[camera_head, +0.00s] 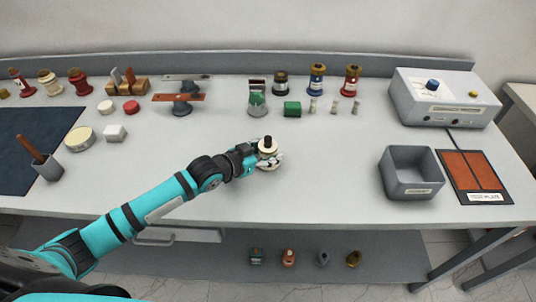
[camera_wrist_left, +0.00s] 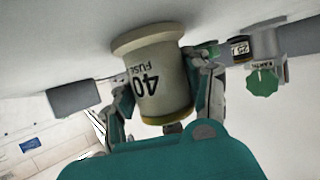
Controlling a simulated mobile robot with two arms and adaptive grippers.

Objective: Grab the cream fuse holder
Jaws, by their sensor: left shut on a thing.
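The cream fuse holder (camera_head: 267,148) is at the middle of the table in the head view, with a dark top. In the left wrist view the cream fuse holder (camera_wrist_left: 152,75) looks large and shows the marking "40 FUSE". My left gripper (camera_head: 265,158) has its fingers on both sides of it and is shut on it. In the left wrist view the fingers of the left gripper (camera_wrist_left: 165,90) flank its body. Whether its base touches the table is hard to tell. My right gripper is not in view.
A grey open bin (camera_head: 410,190) stands at the right, beside an orange-and-black mat (camera_head: 473,178) and a tester box (camera_head: 445,97). Several bushings, including a blue one (camera_head: 317,79) and a red one (camera_head: 351,80), line the back. The table around the gripper is clear.

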